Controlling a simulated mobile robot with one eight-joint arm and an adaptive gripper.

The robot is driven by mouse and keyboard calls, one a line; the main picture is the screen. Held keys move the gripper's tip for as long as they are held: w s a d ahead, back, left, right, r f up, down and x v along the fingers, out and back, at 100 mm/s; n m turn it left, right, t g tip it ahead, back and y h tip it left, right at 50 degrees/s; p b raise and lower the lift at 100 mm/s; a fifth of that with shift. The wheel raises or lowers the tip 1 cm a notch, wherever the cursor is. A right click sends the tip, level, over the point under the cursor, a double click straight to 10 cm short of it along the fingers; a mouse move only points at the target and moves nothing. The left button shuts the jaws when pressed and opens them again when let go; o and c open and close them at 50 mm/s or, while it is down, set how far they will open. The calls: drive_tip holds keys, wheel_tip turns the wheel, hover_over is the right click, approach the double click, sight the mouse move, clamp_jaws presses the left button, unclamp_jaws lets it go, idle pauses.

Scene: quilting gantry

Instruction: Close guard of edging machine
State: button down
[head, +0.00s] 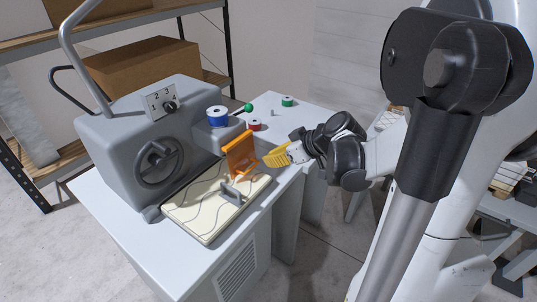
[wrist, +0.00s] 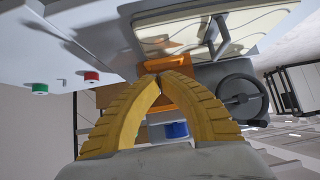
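The edging machine (head: 120,135) is a grey machine with a dial and a handwheel, standing on a pale cabinet. Its orange guard (head: 242,153) stands raised beside the cream work plate, and also shows in the wrist view (wrist: 166,63) just beyond my fingertips. My gripper (head: 265,158) has yellow fingers and is right of the guard, very near it. In the wrist view the fingertips (wrist: 160,77) meet, with nothing seen between them. Whether they touch the guard I cannot tell.
The cream plate (head: 190,218) carries a grey handle (head: 232,192). A blue spool (head: 217,117) sits on the machine; red (head: 254,125) and green (head: 288,101) spools are behind. A shelf with cardboard boxes (head: 140,68) stands at the back. The cabinet's front left top is clear.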

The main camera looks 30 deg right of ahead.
sight(246, 166)
drive_tip(key=b+x, duration=0.2)
drive_tip(key=x, duration=0.5)
drive_tip(key=shift+b+x, duration=0.65)
drive_tip(key=shift+x, duration=0.5)
drive_tip(key=shift+s+r, duration=0.1)
drive_tip(key=shift+r, duration=0.05)
